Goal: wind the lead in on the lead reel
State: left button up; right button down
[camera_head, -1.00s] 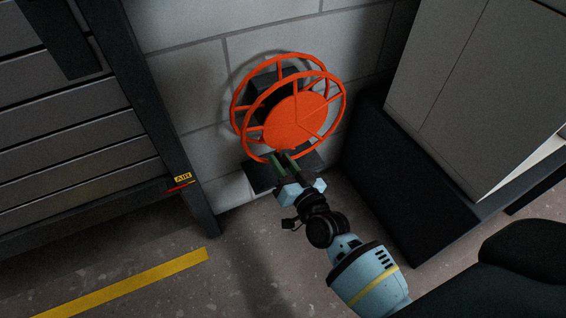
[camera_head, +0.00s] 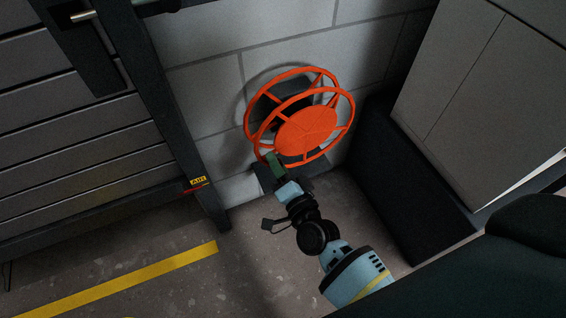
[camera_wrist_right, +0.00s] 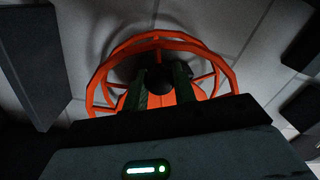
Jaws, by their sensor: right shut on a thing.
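The lead reel (camera_head: 306,130) is an orange spoked wheel pair with a solid orange disc on its near face, mounted at the block wall. It also shows in the right wrist view (camera_wrist_right: 215,61). My right gripper (camera_head: 272,160) is at the reel's lower left rim, its fingers reaching up to it. In the right wrist view its two green-lined fingers (camera_wrist_right: 160,90) stand in front of the reel. It is shut on a part of the reel, likely its handle, which the fingers hide. I cannot make out the lead. My left gripper is not in view.
A dark slatted unit (camera_head: 80,130) with a yellow label stands at the left. A black box (camera_head: 395,170) and a grey cabinet (camera_head: 465,90) stand close at the right. A yellow line (camera_head: 120,280) crosses the floor, which is otherwise open in front.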

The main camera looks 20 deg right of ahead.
aim_at(269, 140)
jog(key=r+m, duration=0.1)
jog(key=r+m+p, duration=0.1)
jog(key=m, duration=0.1)
jog(key=r+m+p, duration=0.1)
jog(key=shift+a+r, duration=0.3)
jog(key=shift+r, duration=0.05)
jog(key=shift+r+m+h, duration=0.3)
jog(key=shift+r+m, duration=0.3)
jog(key=shift+m, duration=0.3)
jog(key=shift+d+r+m+p, duration=0.1)
jog(key=shift+r+m+p, duration=0.1)
jog(key=shift+m+p, duration=0.2)
jog(key=c, duration=1.1)
grip_release()
jog(key=shift+c, duration=0.2)
jog(key=shift+s, duration=0.1)
